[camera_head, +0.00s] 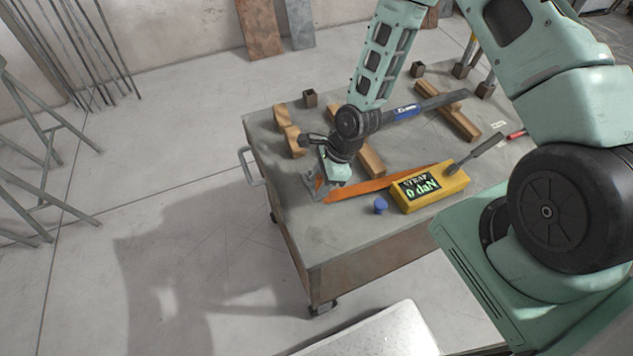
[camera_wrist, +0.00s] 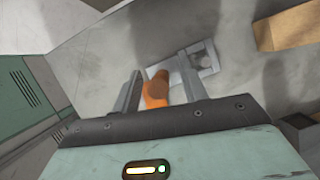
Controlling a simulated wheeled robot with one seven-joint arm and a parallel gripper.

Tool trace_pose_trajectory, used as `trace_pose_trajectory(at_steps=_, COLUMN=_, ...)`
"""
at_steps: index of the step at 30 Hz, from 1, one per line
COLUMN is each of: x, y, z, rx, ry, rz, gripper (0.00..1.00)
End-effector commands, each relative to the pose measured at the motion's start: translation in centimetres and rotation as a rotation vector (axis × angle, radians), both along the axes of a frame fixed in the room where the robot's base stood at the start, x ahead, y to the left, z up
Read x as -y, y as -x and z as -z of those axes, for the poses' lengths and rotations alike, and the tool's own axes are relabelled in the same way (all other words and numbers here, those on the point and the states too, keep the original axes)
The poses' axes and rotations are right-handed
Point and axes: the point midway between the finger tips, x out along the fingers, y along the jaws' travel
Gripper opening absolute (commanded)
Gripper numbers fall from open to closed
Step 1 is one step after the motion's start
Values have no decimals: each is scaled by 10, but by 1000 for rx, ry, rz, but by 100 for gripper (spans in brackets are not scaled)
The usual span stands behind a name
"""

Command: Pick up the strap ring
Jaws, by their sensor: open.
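The strap ring is a flat grey metal rectangular frame (camera_wrist: 211,58) lying on the table top, at the end of an orange strap (camera_head: 368,187). In the wrist view the orange strap (camera_wrist: 156,90) passes between the fingers and the ring extends past the right finger. My gripper (camera_head: 325,186) is open and low over the left end of the strap, close to the ring. In the wrist view its two fingers (camera_wrist: 160,68) straddle the strap end. The ring is partly hidden by the fingers, and I cannot tell whether they touch it.
A yellow box (camera_head: 431,198) reading "STRAP 0 daN" sits at the strap's right end. A blue cap (camera_head: 380,206) stands nearby. The front left of the table (camera_head: 320,238) is clear.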

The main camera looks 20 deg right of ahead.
Motion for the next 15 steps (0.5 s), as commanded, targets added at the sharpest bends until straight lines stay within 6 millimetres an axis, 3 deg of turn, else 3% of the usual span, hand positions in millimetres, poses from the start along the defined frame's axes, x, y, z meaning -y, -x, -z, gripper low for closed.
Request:
trace_pose_trajectory(at_steps=8, x=-1, y=-1, z=4, rx=1, ry=0, rz=0, gripper=43)
trace_pose_trajectory(at_steps=13, x=-1, y=-1, z=4, rx=1, ry=0, rz=0, gripper=2)
trace_pose_trajectory(at_steps=15, x=-1, y=-1, z=4, rx=1, ry=0, rz=0, gripper=0)
